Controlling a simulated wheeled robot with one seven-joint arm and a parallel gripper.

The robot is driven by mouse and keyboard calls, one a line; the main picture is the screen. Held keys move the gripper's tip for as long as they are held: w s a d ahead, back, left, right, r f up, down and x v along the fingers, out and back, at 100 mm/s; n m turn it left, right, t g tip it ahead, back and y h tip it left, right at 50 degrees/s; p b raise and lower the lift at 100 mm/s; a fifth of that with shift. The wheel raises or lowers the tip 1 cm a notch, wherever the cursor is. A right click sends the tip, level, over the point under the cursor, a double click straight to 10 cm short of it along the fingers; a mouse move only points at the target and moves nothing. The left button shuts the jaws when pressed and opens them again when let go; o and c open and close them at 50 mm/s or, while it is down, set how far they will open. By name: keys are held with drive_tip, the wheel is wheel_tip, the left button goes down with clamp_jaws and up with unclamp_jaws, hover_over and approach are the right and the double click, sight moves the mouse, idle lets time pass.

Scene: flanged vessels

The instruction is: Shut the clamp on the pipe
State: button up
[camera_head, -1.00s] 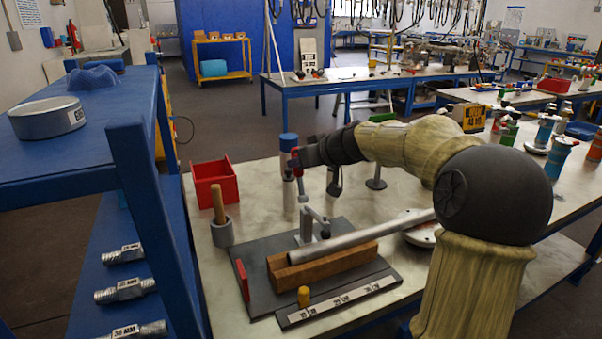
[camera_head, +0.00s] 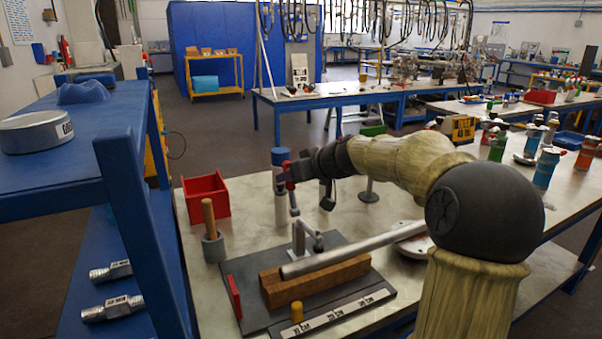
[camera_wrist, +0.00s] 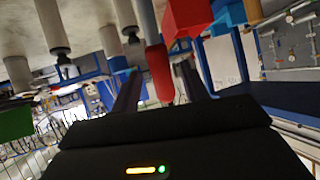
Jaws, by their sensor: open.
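The clamp (camera_head: 299,240) is a grey toggle clamp on a dark baseplate (camera_head: 240,270), behind the pipe. Its handle stands up, with a red grip at the top. Its arm with a dark tip is near the pipe; I cannot tell whether it touches. The grey pipe (camera_head: 350,252) lies on a wooden block (camera_head: 315,282). My gripper (camera_head: 284,173) is at the top of the handle. In the wrist view the red grip (camera_wrist: 158,72) shows between the two open fingers, apart from at least one of them.
A red bin (camera_head: 205,197) and a grey cup (camera_head: 213,247) with a wooden-handled tool stand left of the clamp. A blue-topped cylinder (camera_head: 279,158) stands behind my gripper. A yellow peg (camera_head: 297,312) and a marked strip (camera_head: 340,312) are at the plate's front. A blue shelf (camera_head: 110,165) stands at left.

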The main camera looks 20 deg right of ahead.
drive_tip(key=v, duration=1.7)
drive_tip(key=shift+s, duration=0.1)
drive_tip(key=shift+c, duration=0.5)
